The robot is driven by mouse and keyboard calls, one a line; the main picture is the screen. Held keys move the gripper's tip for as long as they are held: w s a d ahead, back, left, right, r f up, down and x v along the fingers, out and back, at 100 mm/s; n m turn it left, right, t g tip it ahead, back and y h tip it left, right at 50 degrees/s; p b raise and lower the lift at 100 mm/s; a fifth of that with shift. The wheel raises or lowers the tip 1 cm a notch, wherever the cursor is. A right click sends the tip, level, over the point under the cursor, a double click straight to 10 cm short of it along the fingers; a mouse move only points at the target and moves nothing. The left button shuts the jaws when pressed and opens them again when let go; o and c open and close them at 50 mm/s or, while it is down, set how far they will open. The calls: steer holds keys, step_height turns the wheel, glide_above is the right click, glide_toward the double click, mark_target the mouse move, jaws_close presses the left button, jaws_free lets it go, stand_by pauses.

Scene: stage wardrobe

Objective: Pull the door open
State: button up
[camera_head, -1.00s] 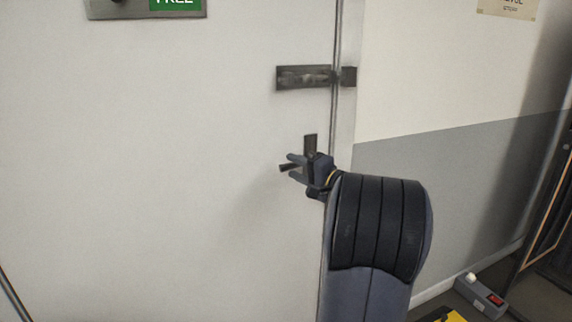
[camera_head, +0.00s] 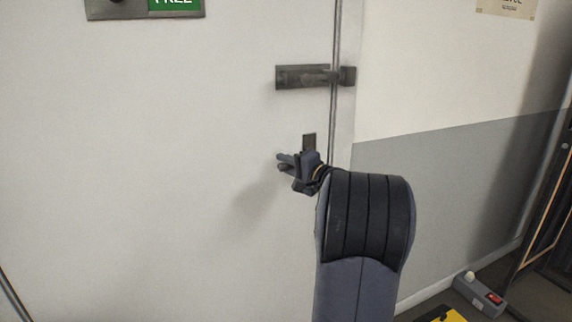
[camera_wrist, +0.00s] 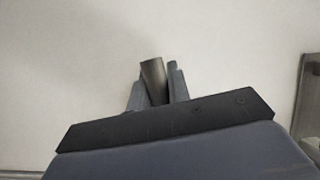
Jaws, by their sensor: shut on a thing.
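The white door (camera_head: 170,150) fills the left and middle of the head view and looks flush with its frame (camera_head: 344,120). Its dark handle plate (camera_head: 309,141) sits near the door's right edge. My gripper (camera_head: 288,164) is at the handle, just below and in front of the plate, and mostly covers the lever. In the wrist view, my gripper (camera_wrist: 156,82) is closed around the dark lever (camera_wrist: 152,72), with one finger on each side.
A dark slide bolt (camera_head: 302,77) is on the door above the handle, with its keeper (camera_head: 348,76) on the frame. A green sign (camera_head: 174,5) reads "FREE". A grey box with a red switch (camera_head: 480,294) stands on the floor at the right.

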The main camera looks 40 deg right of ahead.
mark_target(282, 179)
jaws_close()
steer(key=shift+f, duration=0.1)
steer(key=shift+f+n+b, duration=0.5)
steer(key=shift+f+b, duration=0.05)
steer(key=shift+b, duration=0.6)
steer(key=f+n+b, duration=0.1)
steer(key=b, duration=0.1)
steer(key=f+n+g+b, duration=0.1)
steer(key=b, duration=0.2)
steer(key=d+f+n+g+h+b, duration=0.1)
steer(key=n+b, duration=0.1)
steer(key=shift+s+f, duration=0.15)
steer(key=shift+f, duration=0.2)
steer(key=shift+s+d+f+n+g+b, duration=0.1)
steer(key=shift+d+f+n+g+b, duration=0.25)
steer(key=shift+n+b, duration=0.6)
steer(key=shift+m, duration=0.25)
